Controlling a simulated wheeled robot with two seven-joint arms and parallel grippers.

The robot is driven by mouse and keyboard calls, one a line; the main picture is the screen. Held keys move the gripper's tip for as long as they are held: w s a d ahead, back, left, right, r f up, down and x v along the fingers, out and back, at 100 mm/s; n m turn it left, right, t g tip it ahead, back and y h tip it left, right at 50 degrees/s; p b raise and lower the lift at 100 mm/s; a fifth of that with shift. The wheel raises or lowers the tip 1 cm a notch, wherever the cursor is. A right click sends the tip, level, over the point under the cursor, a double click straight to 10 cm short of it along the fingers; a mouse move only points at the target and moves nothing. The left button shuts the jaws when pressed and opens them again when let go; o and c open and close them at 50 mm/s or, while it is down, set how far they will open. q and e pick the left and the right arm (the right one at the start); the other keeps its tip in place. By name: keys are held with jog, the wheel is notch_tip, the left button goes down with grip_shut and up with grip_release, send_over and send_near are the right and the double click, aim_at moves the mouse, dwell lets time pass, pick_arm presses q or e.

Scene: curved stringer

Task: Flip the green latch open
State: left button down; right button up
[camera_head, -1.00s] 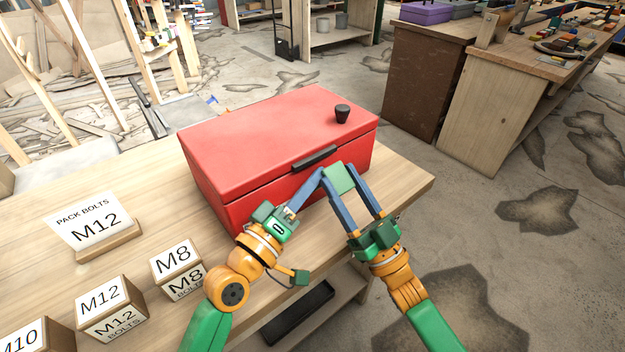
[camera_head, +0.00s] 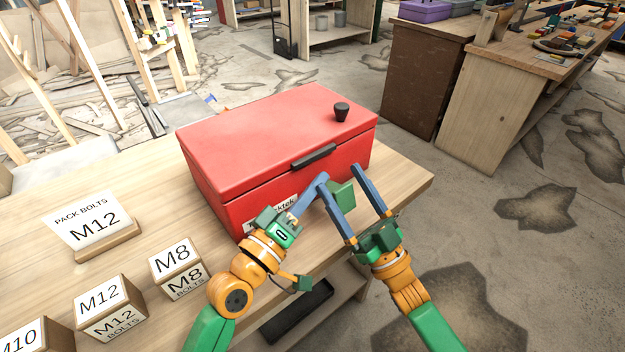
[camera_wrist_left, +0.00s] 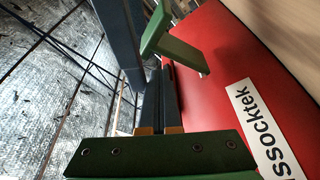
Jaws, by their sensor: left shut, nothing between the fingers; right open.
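The red toolbox (camera_head: 270,140) sits on the bench with its lid down. The green latch (camera_head: 343,196) is on its front face, below the black handle (camera_head: 314,157). In the left wrist view the latch (camera_wrist_left: 180,50) stands out from the red front as a tilted green plate with an angled arm. My left gripper (camera_head: 322,179) is shut and empty, its tips just left of the latch; in its wrist view the fingers (camera_wrist_left: 160,80) end close beneath it. Contact is unclear. My right gripper (camera_head: 339,178) is open, its fingers either side of the latch in the head view.
A black knob (camera_head: 342,112) stands on the lid. Bolt blocks (camera_head: 177,268) and a PACK BOLTS sign (camera_head: 90,220) occupy the bench's left side. The bench's right edge is close, with open floor beyond. A dark tray (camera_head: 297,312) lies below.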

jog(key=v, duration=0.7)
jog(key=w+d+f+m+h, duration=0.3)
jog(key=w+d+f+h, duration=0.15)
jog(key=d, duration=0.45)
jog(key=w+d+f+m+h, duration=0.4)
jog(key=d+f+h, duration=0.15)
jog(key=d, duration=0.25)
notch_tip(320, 180, down, 8)
jog(key=s+g+h, duration=0.2)
jog(key=s+a+f+g+h, duration=0.1)
jog(key=s+a+f+g, duration=0.1)
jog(key=s+f+g, duration=0.55)
jog(key=s+a+f+g+h, duration=0.1)
jog(key=s+a+f+g, duration=0.1)
jog(key=s+f, duration=0.9)
jog(key=s+a+f+n+g, duration=0.1)
jog(key=s+f+g, duration=0.3)
jog(key=s, duration=0.5)
jog(key=s+a+f+n+g, duration=0.1)
jog(key=s+a+f+g, duration=0.2)
jog(key=s+f, duration=0.4)
jog(key=s+a, duration=0.1)
jog(key=s, duration=0.2)
jog(key=shift+f+g+h, duration=0.25)
jog(key=shift+g+h, duration=0.05)
jog(key=shift+g, duration=0.05)
